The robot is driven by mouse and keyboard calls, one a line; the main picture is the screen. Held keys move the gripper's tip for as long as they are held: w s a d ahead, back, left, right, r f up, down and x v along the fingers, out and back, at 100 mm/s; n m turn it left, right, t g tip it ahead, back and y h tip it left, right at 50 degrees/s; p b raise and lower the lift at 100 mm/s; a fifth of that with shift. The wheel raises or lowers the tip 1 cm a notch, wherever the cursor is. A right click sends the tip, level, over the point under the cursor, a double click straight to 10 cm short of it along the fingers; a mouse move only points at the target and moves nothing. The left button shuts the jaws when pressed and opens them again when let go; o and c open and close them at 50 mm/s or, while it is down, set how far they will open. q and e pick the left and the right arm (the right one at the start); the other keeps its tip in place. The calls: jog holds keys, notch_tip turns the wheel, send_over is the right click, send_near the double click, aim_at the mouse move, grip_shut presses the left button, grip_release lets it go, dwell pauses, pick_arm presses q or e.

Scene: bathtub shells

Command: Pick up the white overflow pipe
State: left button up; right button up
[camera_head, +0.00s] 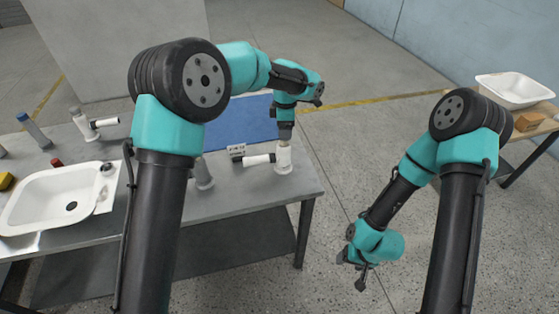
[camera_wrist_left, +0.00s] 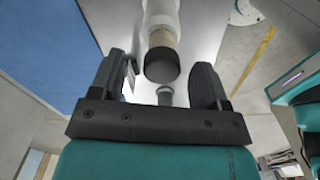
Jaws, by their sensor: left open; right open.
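A white overflow pipe (camera_head: 283,160) stands near the right end of the grey table, with a white side branch (camera_head: 259,160) lying to its left. My left gripper (camera_head: 284,133) is right above the upright part, pointing down. In the left wrist view the white pipe (camera_wrist_left: 161,14) comes in from the top, with a tan section and a black end (camera_wrist_left: 161,65). That end shows between the spread fingers of my left gripper (camera_wrist_left: 157,85), with gaps on both sides. Whether they touch it is unclear. My right gripper (camera_head: 358,275) hangs low over the floor, off the table, empty.
A white tub shell (camera_head: 27,204) lies on the table's left, with a second white pipe (camera_head: 82,124) and a grey-blue bottle (camera_head: 34,131) behind it. A blue mat (camera_head: 240,122) lies behind the pipe. Another white tub (camera_head: 513,89) rests on a wooden table at the right.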

pick_arm(q)
jog(key=shift+s+f, duration=0.1)
jog(key=shift+f, duration=2.2)
jog(key=shift+c, duration=0.3)
grip_shut()
